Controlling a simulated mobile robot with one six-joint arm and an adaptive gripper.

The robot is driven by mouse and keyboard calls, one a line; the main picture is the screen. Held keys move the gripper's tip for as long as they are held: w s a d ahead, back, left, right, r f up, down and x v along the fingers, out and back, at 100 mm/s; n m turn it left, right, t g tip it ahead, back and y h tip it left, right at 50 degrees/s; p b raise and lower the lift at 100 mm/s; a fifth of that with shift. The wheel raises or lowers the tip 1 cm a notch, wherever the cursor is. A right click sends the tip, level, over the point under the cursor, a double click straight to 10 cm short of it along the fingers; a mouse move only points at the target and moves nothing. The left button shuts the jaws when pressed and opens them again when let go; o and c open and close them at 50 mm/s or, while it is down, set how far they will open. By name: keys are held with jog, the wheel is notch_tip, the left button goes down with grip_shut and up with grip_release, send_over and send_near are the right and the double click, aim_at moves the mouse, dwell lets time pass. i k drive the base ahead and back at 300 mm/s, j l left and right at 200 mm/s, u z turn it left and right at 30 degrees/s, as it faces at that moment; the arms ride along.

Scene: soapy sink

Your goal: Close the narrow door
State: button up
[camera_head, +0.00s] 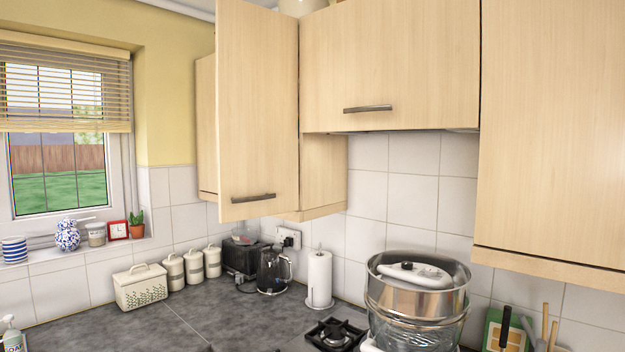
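A narrow light-wood cabinet door (257,110) hangs on the upper wall, left of the middle in the head view. It stands open, swung out from its cabinet, with its face toward me. Its dark bar handle (253,198) runs across near the lower edge. The cabinet side (323,172) shows to the right of the door. The door hides the cabinet's inside. My gripper is not in view.
A wide cupboard door (390,70) is shut to the right, and a tall cabinet (553,130) stands further right. Below are a kettle (274,270), a paper roll (319,278) and a steel steamer (417,300). The left worktop (150,325) is mostly clear.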

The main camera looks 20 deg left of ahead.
aim_at(257, 46)
jog(key=u, duration=1.05)
